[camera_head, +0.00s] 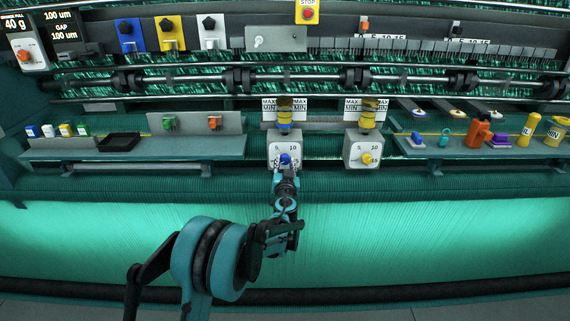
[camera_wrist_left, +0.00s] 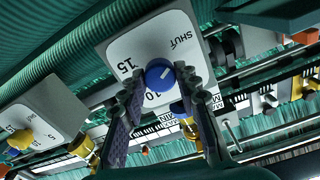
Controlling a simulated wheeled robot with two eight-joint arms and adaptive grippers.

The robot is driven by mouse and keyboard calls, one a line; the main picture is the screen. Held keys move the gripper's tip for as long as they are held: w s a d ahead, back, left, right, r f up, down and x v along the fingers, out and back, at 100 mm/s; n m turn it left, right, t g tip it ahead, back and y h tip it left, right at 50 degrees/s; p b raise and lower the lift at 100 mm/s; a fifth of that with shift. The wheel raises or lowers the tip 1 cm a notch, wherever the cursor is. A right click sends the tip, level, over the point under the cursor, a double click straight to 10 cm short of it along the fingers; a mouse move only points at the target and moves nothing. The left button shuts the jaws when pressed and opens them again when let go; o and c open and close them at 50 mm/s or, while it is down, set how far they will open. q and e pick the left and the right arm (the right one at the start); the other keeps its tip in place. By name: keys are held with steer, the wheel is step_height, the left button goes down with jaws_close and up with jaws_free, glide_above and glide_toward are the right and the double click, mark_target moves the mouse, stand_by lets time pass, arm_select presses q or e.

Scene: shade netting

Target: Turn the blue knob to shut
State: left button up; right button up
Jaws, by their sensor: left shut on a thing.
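The blue knob (camera_head: 285,159) is on the front of a pale dial box at the middle of the machine. In the left wrist view the blue knob (camera_wrist_left: 159,74) sits on a white dial plate (camera_wrist_left: 135,44) marked SHUT, 15 and 10. A short white line shows on the knob; I cannot tell for sure which mark it points to. My left gripper (camera_head: 285,171) reaches up to the knob from below. In the wrist view its two fingers are on either side of the knob, shut on it. My right gripper is not in view.
A second dial box with a yellow knob (camera_head: 367,159) stands to the right. A shelf with a black tray (camera_head: 119,142) and small bottles is at left. A right shelf holds an orange bottle (camera_head: 478,131) and a yellow container (camera_head: 555,130). Green netting spreads below.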

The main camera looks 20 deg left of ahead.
arm_select(q)
steer(key=o, duration=1.1)
steer(key=shift+o, duration=0.2)
steer(key=v, duration=1.2)
steer(key=shift+s, duration=0.1)
